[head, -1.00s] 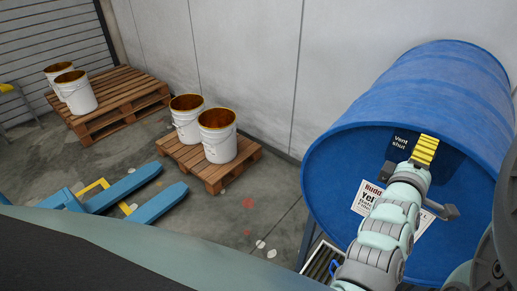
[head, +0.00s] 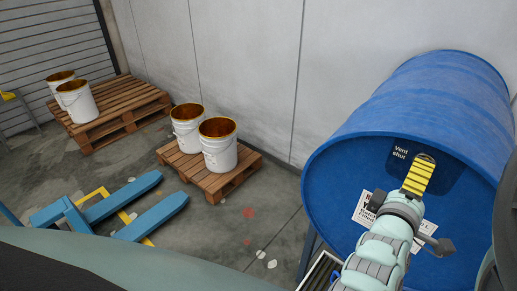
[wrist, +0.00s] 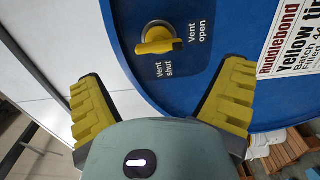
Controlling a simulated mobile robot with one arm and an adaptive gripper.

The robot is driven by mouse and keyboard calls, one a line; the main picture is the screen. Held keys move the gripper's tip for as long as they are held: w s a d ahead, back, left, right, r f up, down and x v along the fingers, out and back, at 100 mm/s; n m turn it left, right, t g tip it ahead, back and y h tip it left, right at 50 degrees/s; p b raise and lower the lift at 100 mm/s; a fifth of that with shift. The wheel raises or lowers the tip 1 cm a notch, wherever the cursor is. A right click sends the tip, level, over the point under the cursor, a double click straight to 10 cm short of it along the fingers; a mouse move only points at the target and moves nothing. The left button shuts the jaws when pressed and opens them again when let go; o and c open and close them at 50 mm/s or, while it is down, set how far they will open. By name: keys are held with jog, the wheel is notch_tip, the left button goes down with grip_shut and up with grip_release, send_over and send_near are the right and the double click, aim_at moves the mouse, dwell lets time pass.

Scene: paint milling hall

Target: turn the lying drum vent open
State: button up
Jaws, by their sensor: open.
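The blue drum (head: 330,185) lies on its side at the right, its round end facing me. In the wrist view its vent is a yellow knob (wrist: 157,40) on a dark blue plate (wrist: 190,62). "Vent shut" is printed below the knob and "Vent open" to its right. The knob's grip lies roughly sideways in the picture; I cannot tell for sure which label it points to. My gripper (wrist: 160,80) is open and empty, its yellow-padded fingers apart, short of the knob. In the head view my gripper (head: 418,174) hides the knob; only the "Vent shut" print shows.
A white label (head: 368,207) is on the drum end. White pails (head: 219,150) stand on a small pallet (head: 228,184) left of the drum, with more on a pallet (head: 118,118) farther back. A blue pallet truck (head: 135,215) is on the floor. A wall (head: 245,60) runs behind.

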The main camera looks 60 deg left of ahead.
jog(key=shift+v, duration=0.8)
jog(key=shift+r, duration=0.1)
